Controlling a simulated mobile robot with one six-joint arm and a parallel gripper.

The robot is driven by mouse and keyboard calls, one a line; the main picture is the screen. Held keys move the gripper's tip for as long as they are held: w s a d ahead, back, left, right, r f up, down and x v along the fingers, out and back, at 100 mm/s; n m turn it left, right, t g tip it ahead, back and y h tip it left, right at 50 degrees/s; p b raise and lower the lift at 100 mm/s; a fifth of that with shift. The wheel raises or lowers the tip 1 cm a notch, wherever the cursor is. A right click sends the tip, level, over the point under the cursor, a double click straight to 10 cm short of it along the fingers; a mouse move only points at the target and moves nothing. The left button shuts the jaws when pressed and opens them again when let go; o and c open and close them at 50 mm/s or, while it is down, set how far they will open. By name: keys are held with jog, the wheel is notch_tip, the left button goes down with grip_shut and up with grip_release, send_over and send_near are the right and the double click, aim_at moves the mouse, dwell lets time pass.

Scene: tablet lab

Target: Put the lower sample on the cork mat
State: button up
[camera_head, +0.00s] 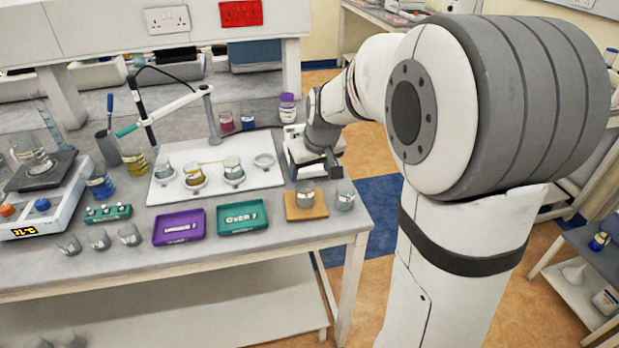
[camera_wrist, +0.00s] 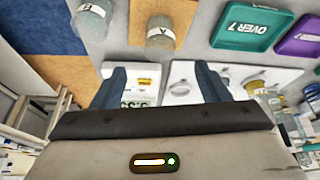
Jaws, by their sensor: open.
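The cork mat (camera_head: 292,210) is a brown square near the table's front right; it also shows in the wrist view (camera_wrist: 147,10). A clear beaker (camera_head: 306,194) stands on it, labelled A in the wrist view (camera_wrist: 160,36). A second beaker (camera_head: 345,196), labelled B in the wrist view (camera_wrist: 92,20), stands on the bare table just right of the mat. Which sample is lower cannot be told from these frames. My gripper (camera_wrist: 160,84) is open and empty. In the head view it is above the table behind the mat, in front of a white instrument (camera_head: 293,140).
A teal tray (camera_head: 243,230) marked OVER 7 and a purple tray (camera_head: 179,241) lie left of the mat. Behind them, a white board (camera_head: 165,194) carries several vessels under a jointed probe arm (camera_head: 180,103). A purple-capped bottle (camera_head: 287,107) stands behind. The table's right edge is close to beaker B.

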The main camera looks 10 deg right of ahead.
jog(key=s+r+m+g, duration=0.1)
jog(key=s+m, duration=0.1)
jog(key=s, duration=2.2)
jog(key=shift+a+r+g+h, duration=0.15)
jog(key=shift+r+g+h, duration=0.15)
jog(key=shift+g, duration=0.1)
jog(key=shift+s, duration=0.1)
